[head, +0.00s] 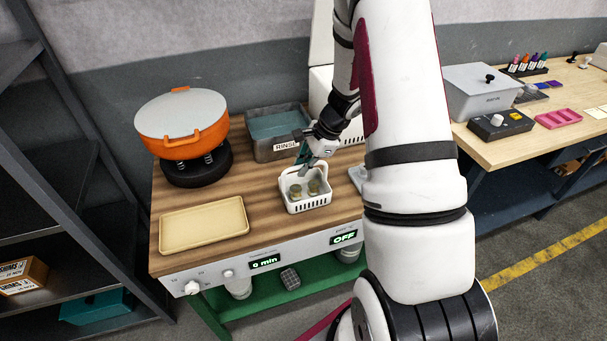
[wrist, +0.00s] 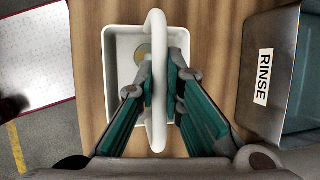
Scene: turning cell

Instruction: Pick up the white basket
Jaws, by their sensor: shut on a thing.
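The white basket (head: 305,205) stands on the wooden bench top, near its front right part. It has slotted sides and an arched handle, and small round olive-coloured parts (head: 313,186) lie inside. My gripper (head: 306,163) is above the basket, shut on its handle. In the wrist view the two fingers (wrist: 161,85) close on the handle from both sides, and the basket (wrist: 112,75) is below them. The fingers hide part of the basket's inside. I cannot tell whether the basket touches the bench.
A grey tank marked RINSE (head: 272,146) stands behind the basket. A beige tray (head: 204,226) lies to the left, and an orange bowl with a grey lid (head: 183,117) stands at the back left. Bare wood (head: 255,195) lies between tray and basket.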

